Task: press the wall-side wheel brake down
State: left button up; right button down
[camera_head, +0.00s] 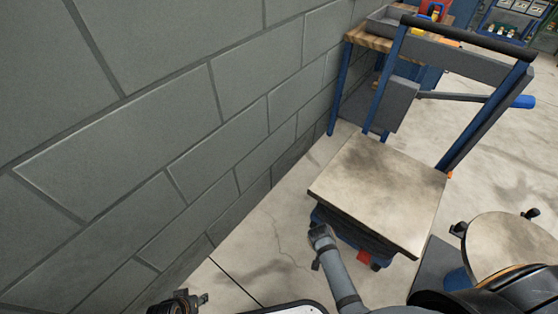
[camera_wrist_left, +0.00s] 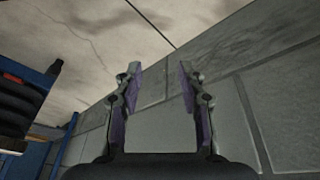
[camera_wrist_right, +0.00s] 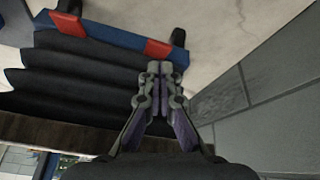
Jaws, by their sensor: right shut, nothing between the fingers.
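The lift cart has a worn platform (camera_head: 385,190), black bellows (camera_wrist_right: 75,80) and a blue base (camera_wrist_right: 105,36). Its wall-side brake pedal, red (camera_wrist_right: 157,48), shows in the right wrist view beside a black wheel (camera_wrist_right: 178,37). The other red pedal (camera_wrist_right: 68,24) is farther left; it also shows in the head view (camera_head: 363,257). My right gripper (camera_wrist_right: 160,68) is shut and empty, its tips close to the wall-side pedal; I cannot tell if they touch. My arm hides that pedal in the head view. My left gripper (camera_wrist_left: 160,72) is open and empty, facing the floor and wall.
A grey block wall (camera_head: 150,130) runs along the left, with a strip of bare floor (camera_head: 265,240) between it and the cart. A round-topped stand (camera_head: 508,245) is at the right. A wooden workbench (camera_head: 375,33) stands behind the cart.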

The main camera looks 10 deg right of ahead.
pick_arm(q)
jog(key=shift+t+h, duration=0.4)
jog(key=d+r+b, duration=0.1)
jog(key=b, duration=0.1)
jog(key=w+d+r+b, duration=0.1)
jog(key=r+b, duration=0.1)
jog(key=shift+w+r, duration=0.1)
jog(key=shift+w, duration=0.1)
pick_arm(e)
jog(key=w+d+r+m, duration=0.1)
jog(key=m, duration=0.1)
jog(key=w+d+r+m+h, duration=0.1)
jog(key=w, duration=0.1)
jog(key=shift+r+m, duration=0.4)
jog(key=shift+f, duration=0.1)
